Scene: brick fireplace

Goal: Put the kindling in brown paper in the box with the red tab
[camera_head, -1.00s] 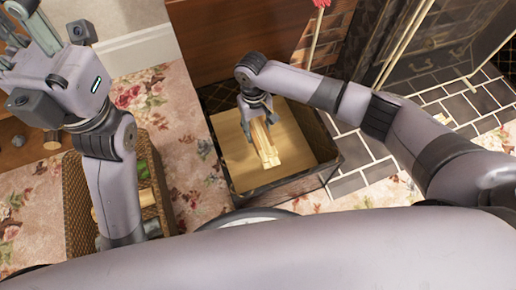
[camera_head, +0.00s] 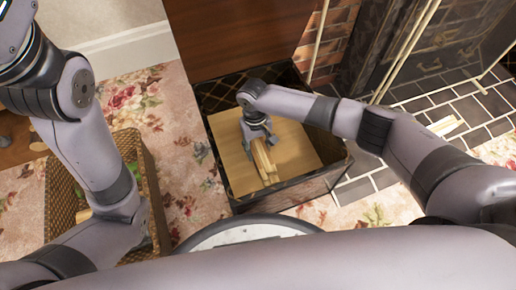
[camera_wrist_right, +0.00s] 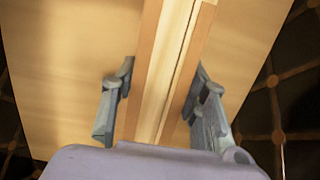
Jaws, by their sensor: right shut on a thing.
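A bundle of pale kindling sticks (camera_head: 264,163) is in my right gripper (camera_head: 259,143), over the pale wooden panel inside a dark box (camera_head: 291,190). In the right wrist view the bundle (camera_wrist_right: 172,65) runs between the two fingers of the right gripper (camera_wrist_right: 163,95), with brown strips along its sides. I cannot tell whether these are paper, or whether the bundle touches the panel. No red tab shows now. My left arm rises at the left, and its gripper is out of view.
A wicker basket (camera_head: 60,200) with green and wooden things stands behind my left arm. A brown wooden panel (camera_head: 230,35) rises behind the box. Floral carpet (camera_head: 180,150) lies between basket and box.

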